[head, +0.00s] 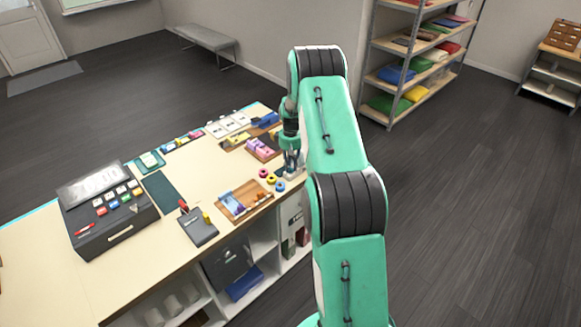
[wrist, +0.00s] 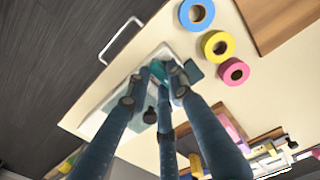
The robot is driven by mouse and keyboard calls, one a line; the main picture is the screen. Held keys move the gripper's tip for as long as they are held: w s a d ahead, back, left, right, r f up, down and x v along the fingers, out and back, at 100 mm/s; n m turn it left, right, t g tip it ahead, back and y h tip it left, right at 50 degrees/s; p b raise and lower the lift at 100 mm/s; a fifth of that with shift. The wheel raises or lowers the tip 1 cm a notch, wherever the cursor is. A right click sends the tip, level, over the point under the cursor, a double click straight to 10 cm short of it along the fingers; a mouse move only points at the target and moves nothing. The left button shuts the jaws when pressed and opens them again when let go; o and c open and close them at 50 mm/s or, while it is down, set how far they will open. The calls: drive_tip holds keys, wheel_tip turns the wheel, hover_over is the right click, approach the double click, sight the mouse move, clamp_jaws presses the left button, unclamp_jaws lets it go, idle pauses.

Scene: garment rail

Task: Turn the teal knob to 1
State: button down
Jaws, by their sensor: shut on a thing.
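My gripper (head: 292,168) points down at the right edge of the counter in the head view. In the wrist view its fingers (wrist: 158,80) are closed around a small teal piece, the teal knob (wrist: 158,69). The knob sits over a pale plate (wrist: 104,108) near the counter edge. The fingers cover most of the knob and much of the plate. I cannot read any numbers or a pointer, so the knob's setting cannot be told. In the head view the knob is hidden behind my gripper and arm.
Beside the plate lie blue (wrist: 196,14), yellow (wrist: 217,46) and pink (wrist: 233,71) tape rolls. A wooden tray (head: 246,203) and a black till (head: 106,212) stand farther along the counter (head: 205,170). A metal handle (wrist: 121,38) projects past the edge.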

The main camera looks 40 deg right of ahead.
idle(0.3)
drive_tip(key=c, duration=1.8)
unclamp_jaws()
wheel_tip(320, 180, up, 12)
